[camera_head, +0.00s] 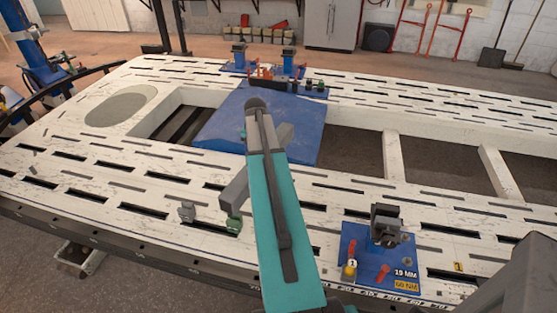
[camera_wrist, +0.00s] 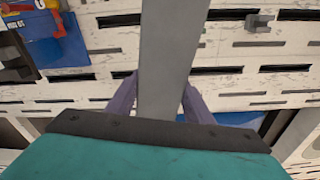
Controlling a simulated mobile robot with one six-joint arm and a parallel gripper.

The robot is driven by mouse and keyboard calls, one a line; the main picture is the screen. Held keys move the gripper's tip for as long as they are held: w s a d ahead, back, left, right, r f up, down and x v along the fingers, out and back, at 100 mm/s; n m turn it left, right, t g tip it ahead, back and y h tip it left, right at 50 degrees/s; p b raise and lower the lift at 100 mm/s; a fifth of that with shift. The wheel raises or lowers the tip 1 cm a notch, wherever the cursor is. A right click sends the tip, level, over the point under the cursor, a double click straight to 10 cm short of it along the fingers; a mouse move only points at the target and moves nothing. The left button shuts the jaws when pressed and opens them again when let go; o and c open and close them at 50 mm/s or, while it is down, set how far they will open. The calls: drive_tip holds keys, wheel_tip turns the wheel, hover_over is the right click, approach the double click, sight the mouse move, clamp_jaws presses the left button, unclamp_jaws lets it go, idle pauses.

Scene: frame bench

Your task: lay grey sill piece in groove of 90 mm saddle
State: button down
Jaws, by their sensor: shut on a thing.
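The grey sill piece (camera_wrist: 166,55) is a long flat bar. It runs up through the middle of the wrist view, between the two fingers of my gripper (camera_wrist: 158,103), which is shut on it. In the head view the sill piece (camera_head: 236,190) slants behind my teal arm, which hides its middle and my fingers. It is over the white frame, apart from the saddle plates. A blue plate (camera_head: 352,240) at the lower right carries a dark grey saddle block (camera_head: 387,222) and red handles. Its labels seem to read 19 MM and 60 MM; I cannot identify the 90 mm saddle.
The white slotted frame (camera_head: 95,165) has large openings and cross bars. A blue panel (camera_head: 218,130) lies across it behind my arm. Two blue stands (camera_head: 239,56) (camera_head: 288,60) and red and black parts are farther back.

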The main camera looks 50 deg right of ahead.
drive_tip(key=w+a+r+n, duration=0.1)
drive_tip(key=w+a+n, duration=0.4)
drive_tip(key=a, duration=0.6)
drive_tip(key=w+a+r+n, duration=0.1)
drive_tip(key=w+a+n, duration=0.2)
drive_tip(key=w+a, duration=0.65)
drive_tip(key=w+a+r+n+t+y, duration=0.1)
drive_tip(key=a+n, duration=0.6)
drive_tip(key=a, duration=2)
drive_tip(key=shift+w+r, duration=0.4)
drive_tip(key=shift+r, duration=0.05)
drive_tip(key=shift+s, duration=0.1)
